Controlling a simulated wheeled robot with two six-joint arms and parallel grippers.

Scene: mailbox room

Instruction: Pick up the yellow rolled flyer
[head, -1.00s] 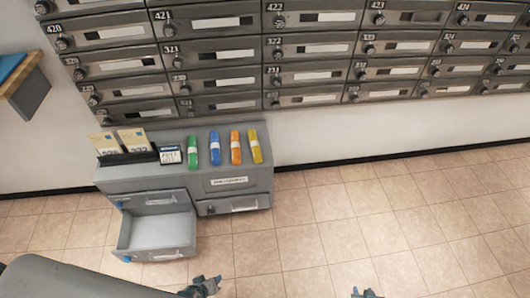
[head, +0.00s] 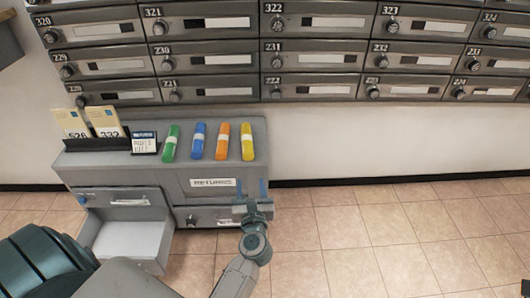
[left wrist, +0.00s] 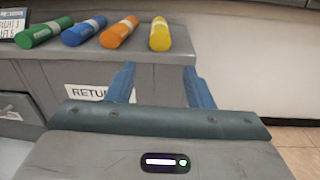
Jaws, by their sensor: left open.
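The yellow rolled flyer (head: 247,142) lies at the right end of a row of rolled flyers on top of the grey cabinet (head: 258,166). It has a pale band around its middle. It also shows in the left wrist view (left wrist: 160,36), beyond the fingers. My left gripper (head: 250,188) is open and empty in front of the cabinet's right part, below and nearer than the yellow flyer. In the left wrist view its blue fingers (left wrist: 160,86) stand apart below the flyer, not touching it. My right gripper is not in view.
Orange (head: 222,141), blue (head: 197,141) and green (head: 171,143) rolled flyers lie left of the yellow one. A black card holder (head: 97,144) stands further left. An open drawer (head: 127,240) juts out at lower left. Metal mailboxes line the wall above.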

